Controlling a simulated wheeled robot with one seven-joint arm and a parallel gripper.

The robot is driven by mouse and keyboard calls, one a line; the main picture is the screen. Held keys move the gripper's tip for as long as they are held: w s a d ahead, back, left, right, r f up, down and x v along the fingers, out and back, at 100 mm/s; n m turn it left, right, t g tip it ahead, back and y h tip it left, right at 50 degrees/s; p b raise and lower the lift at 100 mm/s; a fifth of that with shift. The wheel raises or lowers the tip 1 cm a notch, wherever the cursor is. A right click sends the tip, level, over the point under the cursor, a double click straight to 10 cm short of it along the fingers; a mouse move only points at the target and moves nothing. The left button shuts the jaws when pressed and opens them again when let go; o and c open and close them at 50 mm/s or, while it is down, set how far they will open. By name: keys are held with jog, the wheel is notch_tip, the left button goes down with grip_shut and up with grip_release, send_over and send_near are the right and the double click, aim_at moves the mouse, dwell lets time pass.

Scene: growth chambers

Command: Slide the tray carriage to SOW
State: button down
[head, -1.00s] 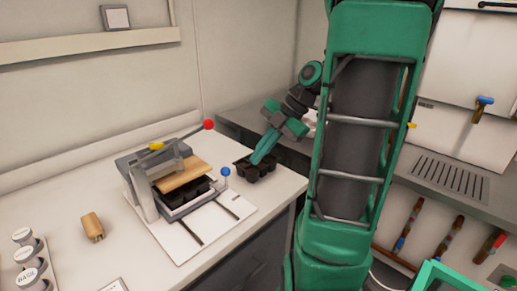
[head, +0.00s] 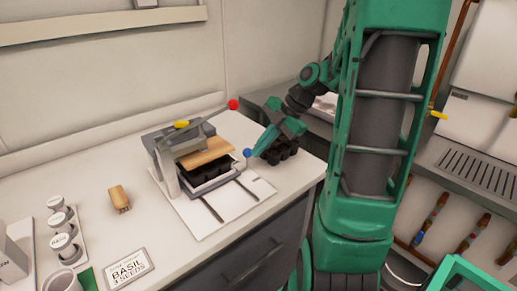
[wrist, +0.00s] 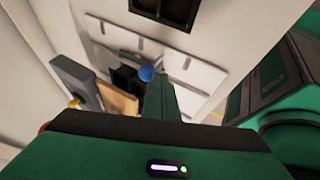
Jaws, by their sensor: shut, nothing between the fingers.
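The tray carriage (head: 226,184) is a pale frame holding a black cell tray (head: 209,169) under the wooden plate (head: 205,152) of a press. A blue knob (head: 248,153) stands at its right end. The knob also shows in the wrist view (wrist: 147,74), with the black tray (wrist: 124,77) beyond it. My gripper (head: 254,153) is shut and empty, pointing down just right of the knob. In the wrist view its shut fingers (wrist: 161,82) appear right beside the knob; I cannot tell whether they touch.
A second black tray (head: 284,151) stands right behind my gripper. A wooden block (head: 119,198), white jars (head: 62,222) and a BASIL card (head: 128,267) lie left.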

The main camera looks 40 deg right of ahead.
jog(key=shift+w, duration=0.1)
jog(key=w, duration=1.1)
jog(key=shift+w+a+r, duration=0.15)
jog(key=shift+w, duration=0.15)
jog(key=s+d+r, duration=0.5)
jog(key=s+r, duration=0.2)
jog(key=r, duration=0.1)
jog(key=shift+s+d+r, duration=0.2)
jog(key=shift+s+r, duration=0.2)
